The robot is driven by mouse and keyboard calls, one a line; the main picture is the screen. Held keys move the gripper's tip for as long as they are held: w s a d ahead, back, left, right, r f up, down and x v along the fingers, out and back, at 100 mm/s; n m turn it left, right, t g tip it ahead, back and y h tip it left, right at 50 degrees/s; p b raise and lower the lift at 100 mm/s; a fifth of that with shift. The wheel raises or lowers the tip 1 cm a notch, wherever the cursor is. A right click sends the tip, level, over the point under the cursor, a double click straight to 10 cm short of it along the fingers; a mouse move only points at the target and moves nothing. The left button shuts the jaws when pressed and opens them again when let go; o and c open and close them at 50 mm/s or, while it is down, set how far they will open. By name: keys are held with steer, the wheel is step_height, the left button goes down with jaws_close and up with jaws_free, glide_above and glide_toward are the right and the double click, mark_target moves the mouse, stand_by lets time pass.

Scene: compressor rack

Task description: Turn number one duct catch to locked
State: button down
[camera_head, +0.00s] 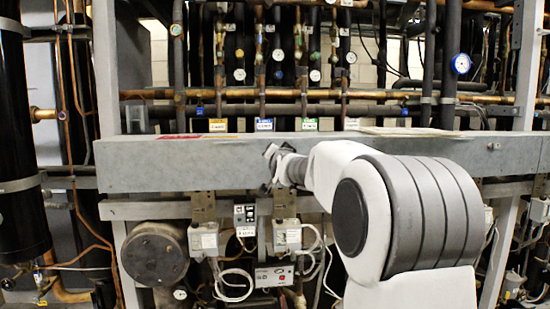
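A long grey metal duct (190,168) runs level across the rack at mid height. A small dark fitting (493,146) shows on its face near the right end. I cannot tell whether it is a catch, and I can make out no number or locked mark on it. My gripper (270,167) is in front of the duct's lower middle, left of my white and grey arm. It is small and dark, and I cannot tell whether its fingers are open, shut or touching the duct. My arm hides part of the duct's right half.
Copper pipes (330,109) and dark insulated pipes cross behind and above the duct. Coloured labels (263,125) stand along its top edge. Grey boxes (204,240) with looped cables hang below, beside a round dark compressor end (153,253). A black cylinder (20,150) stands at left.

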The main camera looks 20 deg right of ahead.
stand_by(0.3)
steer(key=c, duration=0.7)
jaws_free()
